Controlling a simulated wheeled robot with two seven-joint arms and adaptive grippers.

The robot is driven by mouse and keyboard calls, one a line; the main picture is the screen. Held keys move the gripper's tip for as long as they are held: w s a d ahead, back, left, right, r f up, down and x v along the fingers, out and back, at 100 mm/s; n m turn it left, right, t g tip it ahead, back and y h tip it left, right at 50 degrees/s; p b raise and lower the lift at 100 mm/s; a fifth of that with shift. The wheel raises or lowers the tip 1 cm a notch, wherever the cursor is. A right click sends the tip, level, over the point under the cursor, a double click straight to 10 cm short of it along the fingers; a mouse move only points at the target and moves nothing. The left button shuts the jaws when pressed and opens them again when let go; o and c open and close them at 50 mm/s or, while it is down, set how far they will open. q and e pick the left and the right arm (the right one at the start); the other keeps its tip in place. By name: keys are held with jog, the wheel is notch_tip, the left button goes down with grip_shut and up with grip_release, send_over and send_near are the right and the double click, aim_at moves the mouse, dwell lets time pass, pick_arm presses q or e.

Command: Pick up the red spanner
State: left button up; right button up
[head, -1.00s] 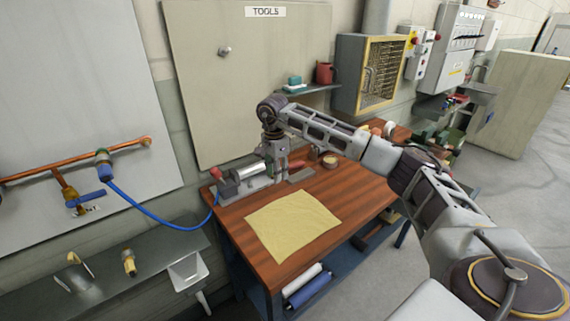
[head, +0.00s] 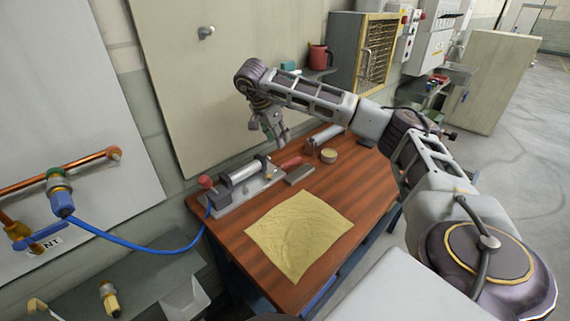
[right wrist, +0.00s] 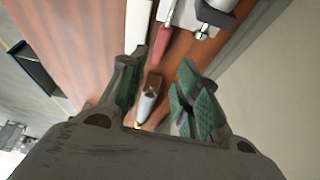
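A narrow red tool (head: 290,162), which looks like the red spanner, lies on the wooden bench between the clamp fixture and a grey block. It also shows in the right wrist view (right wrist: 161,44), beyond the fingertips. My right gripper (head: 275,138) hangs above the bench just behind the red tool, pointing down. In the right wrist view its two green-padded fingers (right wrist: 163,92) are apart, with nothing held between them. A grey and brown item (right wrist: 149,100) shows in the gap, lower down. My left gripper is not in view.
A clamp fixture (head: 240,178) with a red knob stands left of the red tool. A grey block (head: 299,175), a tape roll (head: 328,155) and a grey cylinder (head: 325,134) lie close by. A yellow cloth (head: 298,235) covers the front of the bench. The tool board (head: 195,95) rises behind.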

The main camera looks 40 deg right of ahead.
jog(key=shift+s+r, duration=0.15)
jog(key=shift+s, duration=0.05)
send_over(289, 162)
jog(key=a, duration=0.2)
jog(key=shift+s+f, duration=0.1)
jog(key=shift+f, duration=3.95)
jog(key=shift+x, duration=2.65)
jog(key=shift+a, duration=0.1)
jog(key=shift+c, duration=0.2)
grip_shut()
